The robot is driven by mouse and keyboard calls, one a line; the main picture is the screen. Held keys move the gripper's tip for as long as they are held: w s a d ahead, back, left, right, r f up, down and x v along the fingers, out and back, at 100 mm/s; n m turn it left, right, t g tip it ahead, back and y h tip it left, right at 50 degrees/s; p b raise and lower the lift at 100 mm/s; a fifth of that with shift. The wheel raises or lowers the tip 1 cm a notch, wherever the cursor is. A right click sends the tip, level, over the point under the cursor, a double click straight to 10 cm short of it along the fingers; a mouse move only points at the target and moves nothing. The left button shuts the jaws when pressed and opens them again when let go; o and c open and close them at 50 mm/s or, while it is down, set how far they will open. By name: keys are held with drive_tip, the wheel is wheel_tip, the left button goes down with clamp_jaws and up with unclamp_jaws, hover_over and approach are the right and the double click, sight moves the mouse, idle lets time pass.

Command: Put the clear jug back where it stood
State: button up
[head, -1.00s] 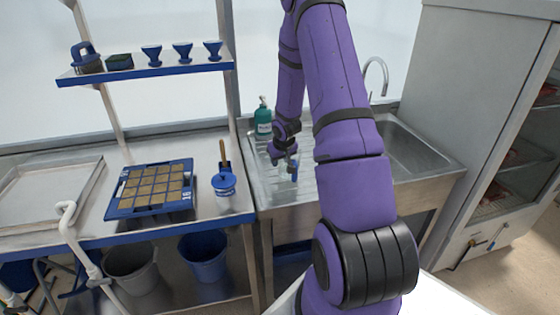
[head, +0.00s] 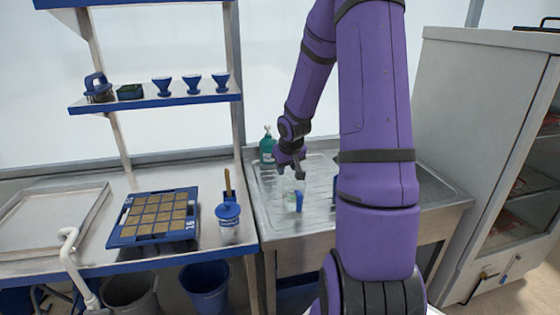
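The clear jug (head: 290,194) stands upright on the ribbed drainboard (head: 262,205) of the metal sink unit, left of the basin. Its blue handle (head: 299,202) faces the front right. My gripper (head: 299,175) points down just above the jug, and a small gap seems to show between its fingertips and the jug. The fingers are small and dark, so I cannot tell how far apart they are.
A teal bottle (head: 267,148) stands behind the jug at the back of the drainboard. Left of the sink, a bench holds a blue seed tray (head: 117,239) and a blue-lidded pot (head: 228,222). My arm hides part of the basin.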

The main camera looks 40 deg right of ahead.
drive_tip(key=s+a+r+n, duration=0.1)
drive_tip(key=s+a+r, duration=0.2)
drive_tip(key=a+r, duration=0.55)
drive_tip(key=s+a+r, duration=0.3)
drive_tip(key=a+r, duration=0.4)
drive_tip(key=r, duration=0.2)
drive_tip(key=s+a+r+n+y, duration=0.1)
drive_tip(key=s+a+r, duration=0.2)
drive_tip(key=s+a, duration=0.3)
drive_tip(key=s+a+r+n+t+y, duration=0.1)
drive_tip(key=s+a+r, duration=0.3)
drive_tip(key=s+a, duration=0.3)
drive_tip(key=s, duration=0.4)
drive_tip(key=shift+n, duration=0.3)
